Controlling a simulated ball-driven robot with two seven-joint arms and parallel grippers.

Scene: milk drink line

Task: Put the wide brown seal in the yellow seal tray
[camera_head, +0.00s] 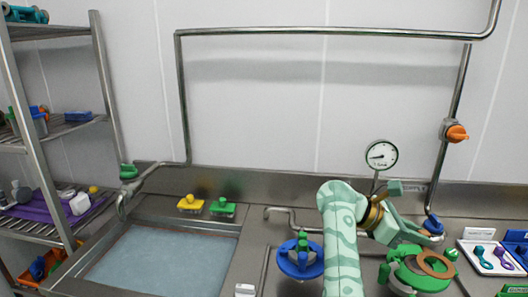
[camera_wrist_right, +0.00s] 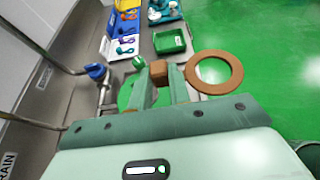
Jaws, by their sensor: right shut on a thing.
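The wide brown seal (camera_head: 436,264) is a flat brown ring; it also shows in the right wrist view (camera_wrist_right: 190,72). My right gripper (camera_head: 428,234) is shut on a brown block (camera_wrist_right: 159,71) that appears to be the seal's grip piece. The ring lies just outside one finger; the joint between block and ring is hidden. In the head view the ring overlaps a round green fitting (camera_head: 402,280); I cannot tell whether they touch. A yellow tray (camera_wrist_right: 127,4) shows only partly at the top of the right wrist view. My left gripper is not in view.
A blue handwheel (camera_head: 300,262) stands left of my right arm. A white tray with coloured tools (camera_head: 488,268) is at the right, with a green tray (camera_wrist_right: 170,42) near it. Pipes rise behind the counter, with a gauge (camera_head: 381,155). A basin (camera_head: 160,262) fills the left.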

